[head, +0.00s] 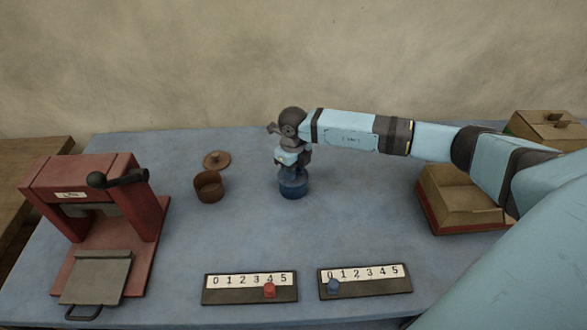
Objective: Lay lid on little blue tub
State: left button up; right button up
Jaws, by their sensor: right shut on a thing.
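The little blue tub (294,190) stands upright on the table, a little right of the brown tub. My right gripper (291,168) points down directly above it, at the end of the arm that comes in from the right. It is shut on the lid, which is mostly hidden by the fingers at the tub's top. I cannot tell whether the lid touches the rim. My left gripper is not in view.
A brown tub (208,187) stands to the left, with its brown lid (216,159) lying behind it. A red press (150,215) is at the far left. Two number strips (250,296) (366,290) lie in front. A tan box (460,195) stands right.

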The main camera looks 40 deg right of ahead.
jog(key=o, duration=1.5)
jog(key=shift+c, duration=0.2)
jog(key=shift+r+p, duration=2.1)
jog(key=shift+r, duration=1.45)
